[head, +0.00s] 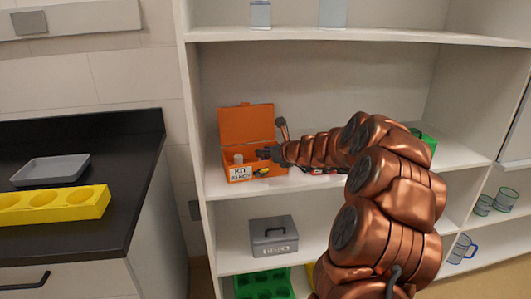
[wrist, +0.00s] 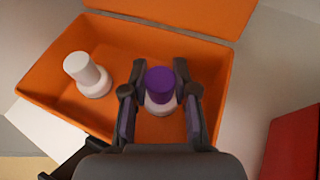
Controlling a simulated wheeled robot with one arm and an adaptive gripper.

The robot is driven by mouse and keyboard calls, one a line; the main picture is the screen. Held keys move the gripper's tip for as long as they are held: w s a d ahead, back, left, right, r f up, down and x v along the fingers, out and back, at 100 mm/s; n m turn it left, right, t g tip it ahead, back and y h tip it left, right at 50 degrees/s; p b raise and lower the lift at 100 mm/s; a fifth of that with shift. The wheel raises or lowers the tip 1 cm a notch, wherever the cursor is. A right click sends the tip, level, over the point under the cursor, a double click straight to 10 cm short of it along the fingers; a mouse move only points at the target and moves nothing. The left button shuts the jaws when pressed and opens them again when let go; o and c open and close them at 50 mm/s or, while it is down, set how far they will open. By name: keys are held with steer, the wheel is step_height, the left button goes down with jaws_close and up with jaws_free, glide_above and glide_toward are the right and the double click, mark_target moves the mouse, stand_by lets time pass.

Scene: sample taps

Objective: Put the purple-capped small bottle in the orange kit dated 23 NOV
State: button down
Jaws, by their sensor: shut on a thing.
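The orange kit (head: 246,130) stands open on the middle shelf, its lid raised at the back. A white label on its front begins with KIT; its date is too small to read surely. In the wrist view, the purple-capped small bottle (wrist: 160,86) is upright between the fingers of my gripper (wrist: 160,102), which is shut on it. The bottle is inside the outline of the kit (wrist: 122,38); whether its base touches the floor is hidden. In the head view my gripper (head: 268,154) reaches into the kit's right side.
A white-capped bottle (wrist: 88,75) stands in the kit, left of my gripper. A red object (wrist: 293,145) lies to the right of the kit. The shelf above (head: 350,35) overhangs my arm.

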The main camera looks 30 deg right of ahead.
steer(key=shift+s+a+f, duration=0.1)
steer(key=shift+f, duration=0.6)
steer(key=c, duration=1.3)
jaws_free()
steer(key=shift+f, duration=0.1)
steer(key=o, duration=0.4)
steer(key=shift+f, duration=0.15)
steer(key=shift+s+a+f, duration=0.1)
steer(key=shift+f, duration=0.05)
steer(key=shift+r, duration=0.45)
steer(key=r+p+v, duration=0.1)
steer(key=v, duration=1.1)
steer(key=shift+w+d+r, duration=0.2)
steer(key=shift+r, duration=0.1)
